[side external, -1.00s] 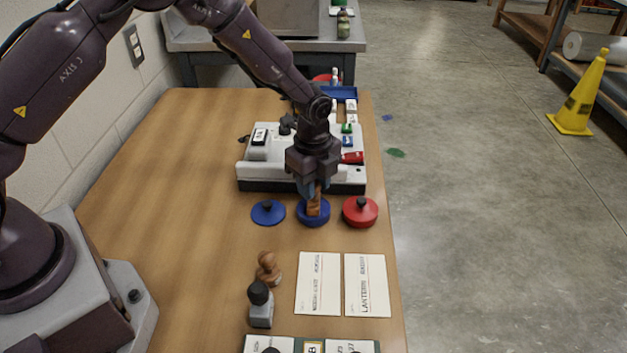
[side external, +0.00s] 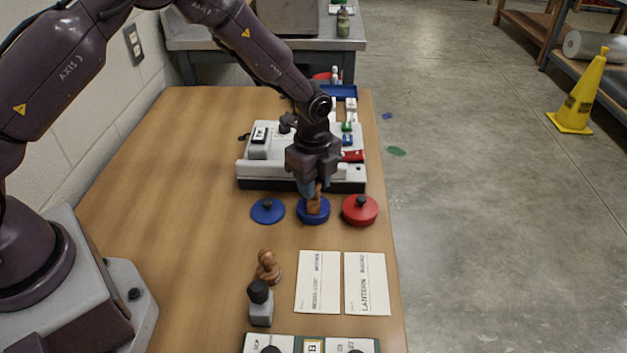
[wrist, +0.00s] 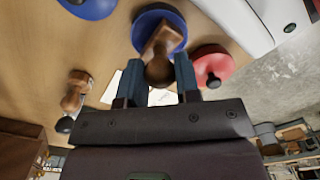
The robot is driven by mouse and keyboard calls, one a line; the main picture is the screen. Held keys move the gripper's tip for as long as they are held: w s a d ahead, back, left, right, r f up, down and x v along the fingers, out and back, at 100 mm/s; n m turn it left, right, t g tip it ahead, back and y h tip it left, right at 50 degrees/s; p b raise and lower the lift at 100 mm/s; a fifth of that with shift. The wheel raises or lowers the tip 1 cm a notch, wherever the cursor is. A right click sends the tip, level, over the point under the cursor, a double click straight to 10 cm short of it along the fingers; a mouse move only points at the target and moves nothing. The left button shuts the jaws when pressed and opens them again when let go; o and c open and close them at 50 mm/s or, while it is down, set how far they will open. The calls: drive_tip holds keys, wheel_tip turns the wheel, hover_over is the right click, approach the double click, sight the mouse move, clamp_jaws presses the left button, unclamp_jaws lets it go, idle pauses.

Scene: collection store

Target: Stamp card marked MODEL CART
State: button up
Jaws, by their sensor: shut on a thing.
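My gripper (side external: 312,188) is shut on a wooden stamp (side external: 315,203), which it holds down at the blue ink pad (side external: 313,217). In the wrist view the stamp (wrist: 158,62) sits between my fingers (wrist: 157,82), over the blue pad (wrist: 168,12); whether its face touches the pad is hidden. Two white cards lie nearer the camera. The right card (side external: 367,285) reads LANTERN; the left card (side external: 318,283) has lettering too small to read surely. Both cards are clear of my gripper.
A blue lid (side external: 267,211) lies left of the pad and a red lidded pad (side external: 360,210) right. Another wooden stamp (side external: 268,268) and a black-handled stamp (side external: 260,304) stand left of the cards. A white-grey machine (side external: 257,172) is behind. The left tabletop is clear.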

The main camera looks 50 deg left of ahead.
drive_tip(key=shift+r, duration=3.5)
drive_tip(key=s+d+f, duration=0.2)
drive_tip(key=s+d, duration=0.9)
drive_tip(key=d, duration=0.5)
drive_tip(key=shift+a+f, duration=0.2)
drive_tip(key=shift+f, duration=2.7)
drive_tip(key=shift+f, duration=0.5)
